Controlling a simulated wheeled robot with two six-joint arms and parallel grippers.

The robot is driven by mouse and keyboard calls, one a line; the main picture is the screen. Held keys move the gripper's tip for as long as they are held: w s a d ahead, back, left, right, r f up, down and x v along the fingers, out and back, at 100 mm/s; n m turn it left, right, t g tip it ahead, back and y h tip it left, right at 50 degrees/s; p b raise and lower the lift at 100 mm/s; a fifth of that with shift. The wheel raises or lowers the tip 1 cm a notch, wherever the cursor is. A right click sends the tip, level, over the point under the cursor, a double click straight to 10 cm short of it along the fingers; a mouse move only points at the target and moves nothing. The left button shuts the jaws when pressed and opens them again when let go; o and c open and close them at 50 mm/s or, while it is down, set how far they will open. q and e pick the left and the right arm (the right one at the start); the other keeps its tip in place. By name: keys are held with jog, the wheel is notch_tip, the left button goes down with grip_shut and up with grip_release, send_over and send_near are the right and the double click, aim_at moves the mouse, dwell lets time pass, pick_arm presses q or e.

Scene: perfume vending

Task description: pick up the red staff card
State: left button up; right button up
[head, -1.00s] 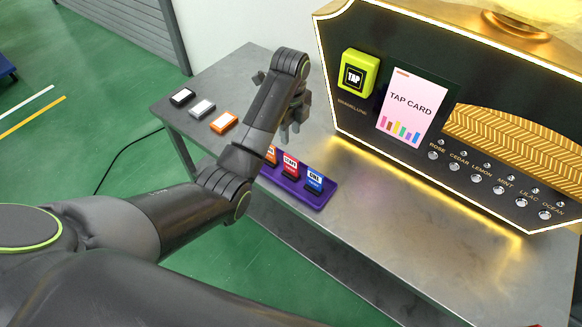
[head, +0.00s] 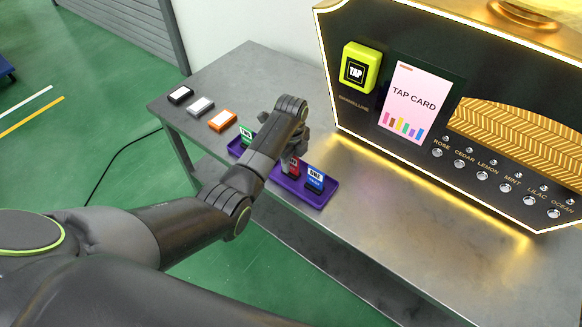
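The red staff card (head: 294,167) stands in the purple tray (head: 327,194) on the table, between a blue card (head: 315,177) and my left arm. Its left part is hidden behind the arm. My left gripper (head: 289,146) is above the tray, right at the red card, and points down. Its fingertips are mostly hidden by its own wrist, so I cannot tell whether they touch or grip the card. My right gripper is out of view.
A green card (head: 246,135) stands at the tray's left end. The table's front right is clear.

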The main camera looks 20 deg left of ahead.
pick_arm(q)
jog(key=shift+f, duration=0.8)
jog(key=shift+c, duration=0.4)
grip_shut()
